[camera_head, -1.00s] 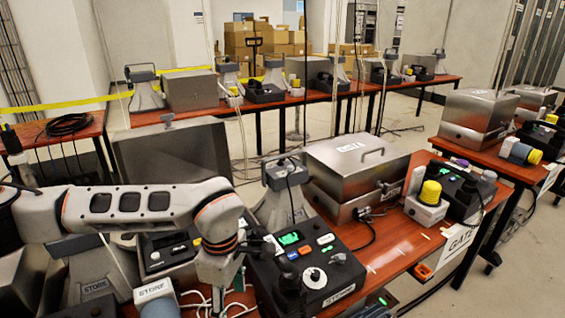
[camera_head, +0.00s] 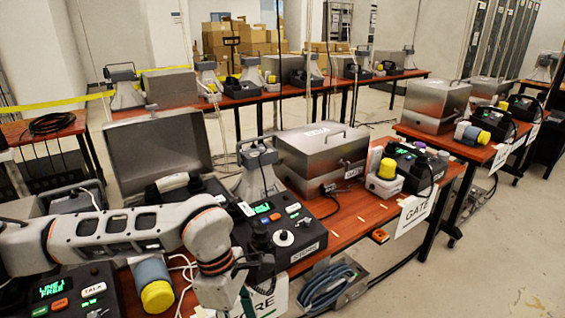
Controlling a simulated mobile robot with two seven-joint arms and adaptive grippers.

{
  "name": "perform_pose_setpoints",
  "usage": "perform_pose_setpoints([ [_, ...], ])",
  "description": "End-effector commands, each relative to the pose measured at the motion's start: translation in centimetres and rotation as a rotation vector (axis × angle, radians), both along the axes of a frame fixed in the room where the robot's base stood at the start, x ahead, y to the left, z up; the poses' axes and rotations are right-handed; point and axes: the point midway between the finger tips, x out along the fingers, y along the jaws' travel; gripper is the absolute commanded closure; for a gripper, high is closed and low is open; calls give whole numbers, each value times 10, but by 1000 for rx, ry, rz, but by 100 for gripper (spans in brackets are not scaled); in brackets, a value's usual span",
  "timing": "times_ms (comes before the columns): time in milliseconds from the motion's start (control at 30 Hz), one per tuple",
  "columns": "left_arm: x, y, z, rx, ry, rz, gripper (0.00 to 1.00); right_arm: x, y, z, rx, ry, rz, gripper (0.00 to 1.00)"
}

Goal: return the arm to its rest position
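My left arm comes in from the left and reaches across the front of the near table. Its wrist bends down at the front, and my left gripper (camera_head: 220,292) is low beside the phone console with a green display (camera_head: 265,210). The fingertips are not clear, so I cannot tell whether it is open or holding anything. My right gripper is out of view. A second console (camera_head: 60,303) at the lower left reads "LINE 1 FREE".
The near table (camera_head: 350,220) carries a steel box (camera_head: 322,155), an open-lidded case (camera_head: 155,150), yellow-capped beacons (camera_head: 387,169) and a grey horn (camera_head: 258,165). A "GATE" sign (camera_head: 415,208) hangs at its edge. Blue coiled cable (camera_head: 328,283) lies below. Floor at right is clear.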

Motion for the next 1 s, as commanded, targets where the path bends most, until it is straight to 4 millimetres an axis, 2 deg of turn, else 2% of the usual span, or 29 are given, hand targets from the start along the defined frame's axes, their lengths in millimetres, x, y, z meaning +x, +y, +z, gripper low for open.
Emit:
perform_pose_setpoints([
  [33, -16, -17, -4, -56, 49, 4, 44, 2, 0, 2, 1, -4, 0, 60],
  [133, -46, -55, -2, -186, 150, 24, 44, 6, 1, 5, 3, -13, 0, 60],
  [267, -89, -110, 14, -396, 329, 87, 44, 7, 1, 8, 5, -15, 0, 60],
  [400, -122, -164, 55, -647, 562, 214, 44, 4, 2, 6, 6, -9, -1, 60],
  [500, -129, -190, 90, -816, 735, 337, 44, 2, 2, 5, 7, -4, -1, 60],
  [567, -126, -200, 110, -912, 842, 422, 44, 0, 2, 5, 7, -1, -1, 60],
  [667, -110, -208, 141, -1060, 1021, 584, 44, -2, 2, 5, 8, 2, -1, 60],
  [800, -69, -198, 164, -1242, 1274, 849, 44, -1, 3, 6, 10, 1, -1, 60],
  [900, -34, -177, 163, -1350, 1454, 1065, 44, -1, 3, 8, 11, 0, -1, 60],
  [1000, 1, -147, 144, -1439, 1627, 1302, 44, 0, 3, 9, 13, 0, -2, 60],
])
